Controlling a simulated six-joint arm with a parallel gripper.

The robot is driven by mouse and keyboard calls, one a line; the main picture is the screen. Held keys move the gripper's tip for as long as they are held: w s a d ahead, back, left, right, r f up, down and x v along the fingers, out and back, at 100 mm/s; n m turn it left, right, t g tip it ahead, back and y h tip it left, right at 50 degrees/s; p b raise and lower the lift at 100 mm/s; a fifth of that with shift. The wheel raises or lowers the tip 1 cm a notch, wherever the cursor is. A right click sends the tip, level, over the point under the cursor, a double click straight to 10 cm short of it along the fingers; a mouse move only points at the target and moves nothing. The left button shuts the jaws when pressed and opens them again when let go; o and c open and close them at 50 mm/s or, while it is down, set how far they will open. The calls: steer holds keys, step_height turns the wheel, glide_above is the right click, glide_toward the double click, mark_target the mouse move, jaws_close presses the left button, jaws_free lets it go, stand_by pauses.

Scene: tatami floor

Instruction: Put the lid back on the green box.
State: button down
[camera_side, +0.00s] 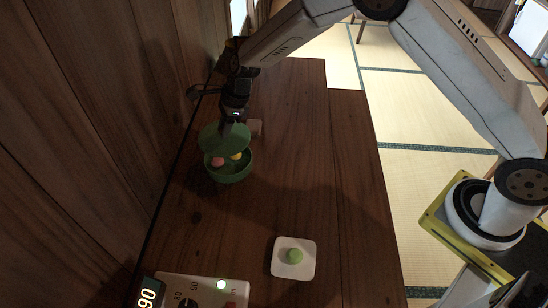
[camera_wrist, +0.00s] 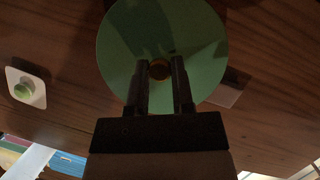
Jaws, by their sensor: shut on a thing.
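The green box (camera_side: 231,176) is a round bowl on the wooden table. A pink piece (camera_side: 218,162) and a yellow piece (camera_side: 236,156) show inside it. The round green lid (camera_side: 222,137) is held tilted above the box's far side, leaving the near part of the opening uncovered. My gripper (camera_side: 234,118) is shut on the lid's knob. In the wrist view the lid (camera_wrist: 122,45) fills the upper middle, with the brown knob (camera_wrist: 160,69) between the fingertips of my gripper (camera_wrist: 160,72). The lid hides the box there.
A panel with a dial and lit digits (camera_side: 180,290) is at the bottom left. A small pale block (camera_side: 255,127) lies beside the lid. A wooden wall runs along the left. The table's right side is clear.

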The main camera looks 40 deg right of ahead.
steer(key=shift+f, duration=0.1)
steer(key=shift+f, duration=3.1)
steer(key=shift+f, duration=0.15)
stand_by(0.4)
steer(key=shift+c, duration=2)
jaws_free()
steer(key=shift+o, duration=0.2)
steer(key=o, duration=0.4)
steer(key=shift+c, duration=0.2)
